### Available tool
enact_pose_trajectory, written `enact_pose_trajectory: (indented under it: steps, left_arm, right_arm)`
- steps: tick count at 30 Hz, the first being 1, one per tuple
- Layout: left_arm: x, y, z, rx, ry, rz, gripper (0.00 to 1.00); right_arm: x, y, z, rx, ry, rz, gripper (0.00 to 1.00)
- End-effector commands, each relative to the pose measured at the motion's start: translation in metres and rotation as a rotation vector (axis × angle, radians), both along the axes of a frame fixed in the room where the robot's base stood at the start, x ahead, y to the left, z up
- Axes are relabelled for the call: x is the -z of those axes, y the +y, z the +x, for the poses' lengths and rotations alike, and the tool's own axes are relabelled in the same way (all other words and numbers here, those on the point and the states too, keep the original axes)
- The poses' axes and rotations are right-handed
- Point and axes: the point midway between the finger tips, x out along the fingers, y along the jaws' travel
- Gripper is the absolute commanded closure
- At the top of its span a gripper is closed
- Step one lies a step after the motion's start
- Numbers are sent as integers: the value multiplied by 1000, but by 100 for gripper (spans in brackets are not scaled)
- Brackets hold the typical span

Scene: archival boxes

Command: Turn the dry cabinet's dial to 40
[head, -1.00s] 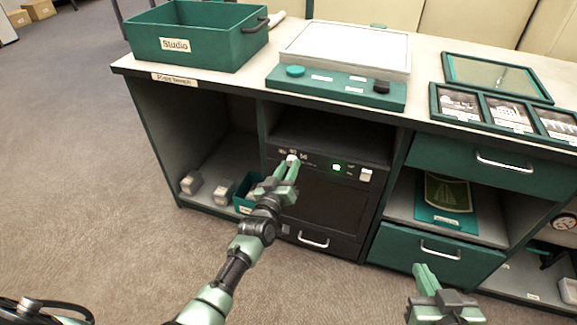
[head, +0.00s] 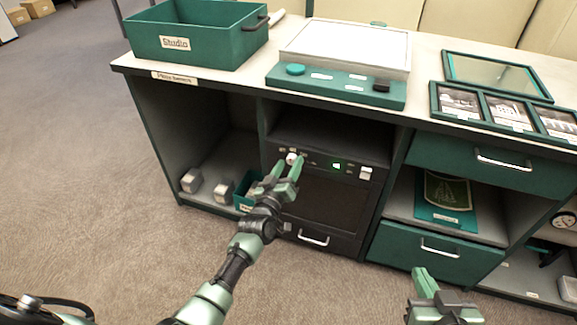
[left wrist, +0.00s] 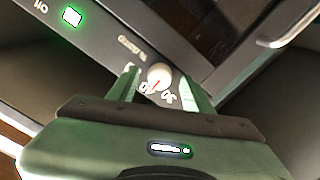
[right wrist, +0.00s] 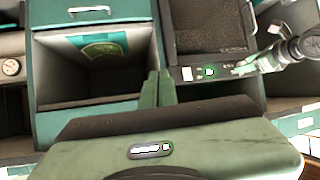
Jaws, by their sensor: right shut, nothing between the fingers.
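The dry cabinet (head: 325,205) is the dark unit under the bench, with a control strip along its top. Its white dial (head: 292,158) is at the strip's left; the left wrist view shows the dial (left wrist: 159,76) with a red mark toward the printed numbers, which I cannot read surely. My left gripper (head: 286,168) is open at the dial, its fingers apart on either side of it in the left wrist view, not visibly touching. My right gripper (head: 421,275) is shut and empty, in front of the lower green drawer.
A green indicator (head: 336,166) and a white switch (head: 365,173) sit right of the dial. The cabinet's door handle (head: 313,238) is below. The bench top overhangs above. Green drawers (head: 492,168) stand to the right, and small grey boxes (head: 191,181) lie in the left bay.

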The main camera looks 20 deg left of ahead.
Motion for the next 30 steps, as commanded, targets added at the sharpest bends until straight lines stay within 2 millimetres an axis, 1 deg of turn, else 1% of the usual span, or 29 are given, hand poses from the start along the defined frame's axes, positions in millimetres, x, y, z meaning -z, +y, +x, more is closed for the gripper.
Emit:
enact_pose_trajectory:
  steps: [5, 8, 14, 18, 21, 25, 30]
  left_arm:
    - [0, 0, -1, 0, 0, 0, 50]
    - [0, 0, -5, 0, 1, 0, 50]
    - [-2, 1, -27, 0, 1, 0, 50]
    - [-1, 2, -47, 0, 1, 0, 50]
    - [-1, 2, -59, 0, 2, 0, 50]
    - [0, 3, -71, 0, 1, 0, 50]
    - [0, 3, -78, -1, -1, 0, 50]
  right_arm:
    - [0, 0, 0, 0, 1, 0, 100]
    - [3, -2, -3, 1, 27, -6, 100]
    - [28, -13, -30, 15, 205, -48, 100]
    - [46, -22, -55, 25, 346, -78, 100]
    - [55, -27, -72, 31, 431, -96, 100]
    - [63, -33, -88, 38, 510, -113, 100]
    - [68, -36, -98, 42, 557, -123, 100]
